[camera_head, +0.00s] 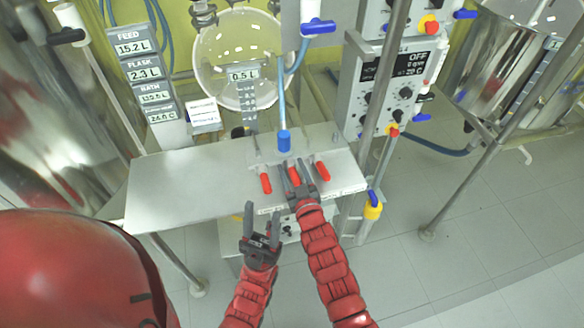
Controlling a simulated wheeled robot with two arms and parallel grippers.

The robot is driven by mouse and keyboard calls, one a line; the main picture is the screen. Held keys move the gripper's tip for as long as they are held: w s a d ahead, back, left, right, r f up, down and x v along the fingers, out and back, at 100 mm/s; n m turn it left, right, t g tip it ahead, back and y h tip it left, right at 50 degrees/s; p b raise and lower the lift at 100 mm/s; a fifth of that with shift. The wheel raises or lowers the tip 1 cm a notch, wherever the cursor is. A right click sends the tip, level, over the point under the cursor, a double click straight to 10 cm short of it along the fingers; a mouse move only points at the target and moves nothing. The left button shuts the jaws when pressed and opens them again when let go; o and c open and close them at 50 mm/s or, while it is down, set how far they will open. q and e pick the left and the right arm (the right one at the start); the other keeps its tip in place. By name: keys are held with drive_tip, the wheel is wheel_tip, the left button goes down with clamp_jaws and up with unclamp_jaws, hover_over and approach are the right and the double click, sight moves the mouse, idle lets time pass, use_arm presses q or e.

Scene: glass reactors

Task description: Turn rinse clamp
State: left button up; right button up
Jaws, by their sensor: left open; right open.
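Three small red clamps stand in a row on a grey metal shelf (165,190): a left one (265,183), a middle one (294,176) and a right one (323,171). Labels along the shelf's front edge are too small to read, so I cannot tell which is the rinse clamp. My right gripper (292,166) is open, with its fingers around or just above the middle clamp; contact is unclear. My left gripper (262,212) is open and empty, lower, in front of the shelf edge.
A blue-ended hose (284,140) comes down behind the middle clamp. A round glass flask (225,60) is behind the shelf. A control box (390,95) with knobs stands right. A yellow-and-blue valve (373,208) is right of the shelf. Open floor lies at lower right.

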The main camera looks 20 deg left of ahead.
clamp_jaws()
idle(0.3)
idle(1.2)
